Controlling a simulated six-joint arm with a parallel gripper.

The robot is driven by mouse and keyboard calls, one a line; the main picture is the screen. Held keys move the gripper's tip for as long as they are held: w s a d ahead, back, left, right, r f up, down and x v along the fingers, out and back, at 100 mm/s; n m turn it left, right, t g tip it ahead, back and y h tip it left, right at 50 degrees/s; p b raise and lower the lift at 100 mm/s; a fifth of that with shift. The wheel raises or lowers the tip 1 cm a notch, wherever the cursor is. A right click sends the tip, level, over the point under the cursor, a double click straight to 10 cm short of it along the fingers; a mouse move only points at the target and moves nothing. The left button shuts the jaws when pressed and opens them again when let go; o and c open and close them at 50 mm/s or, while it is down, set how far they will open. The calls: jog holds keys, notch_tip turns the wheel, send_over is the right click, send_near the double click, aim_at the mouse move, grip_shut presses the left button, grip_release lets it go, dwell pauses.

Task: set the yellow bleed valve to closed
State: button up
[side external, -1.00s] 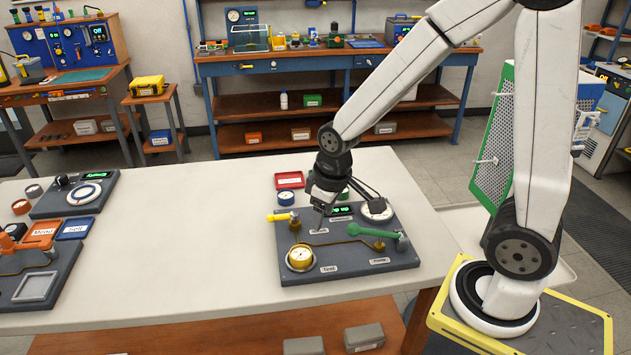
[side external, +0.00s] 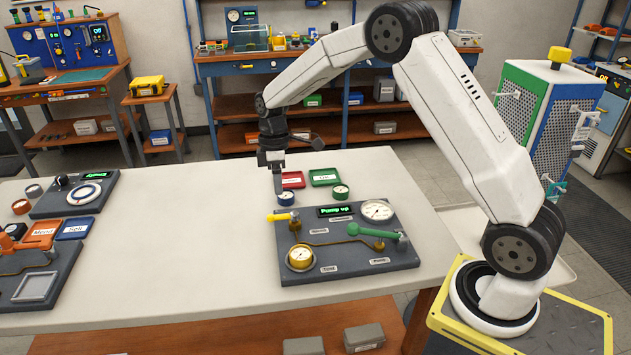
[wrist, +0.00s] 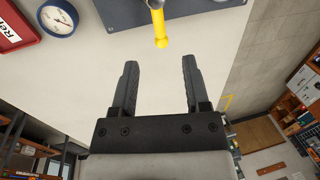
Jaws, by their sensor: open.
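The yellow bleed valve (side external: 281,217) has a yellow lever on a brass fitting at the back left of the dark test board (side external: 350,262). Its lever points left, past the board's edge. In the wrist view, the yellow lever (wrist: 160,28) lies ahead of my gripper (wrist: 160,64), in line with the gap between the fingers. In the side view my gripper (side external: 278,190) hangs fingers down, above the table behind and left of the valve.
A blue gauge (side external: 286,199) stands close to my gripper. A red tray (side external: 292,180), a green tray (side external: 325,177) and a green gauge (side external: 340,191) are behind the board. The board carries a green lever (side external: 372,232), a brass gauge (side external: 300,257), a white gauge (side external: 377,210) and a "Pump up" display (side external: 336,211).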

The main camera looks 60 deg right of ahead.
aim_at(281, 217)
jog(key=shift+f, duration=0.2)
jog(key=shift+s+a+f, duration=0.15)
jog(key=shift+f, duration=1.1)
jog(key=shift+s+a+f, duration=0.15)
jog(key=shift+a+f, duration=0.05)
jog(key=shift+f, duration=1)
jog(key=shift+s+a+f, duration=0.15)
jog(key=shift+f, duration=1.1)
grip_shut()
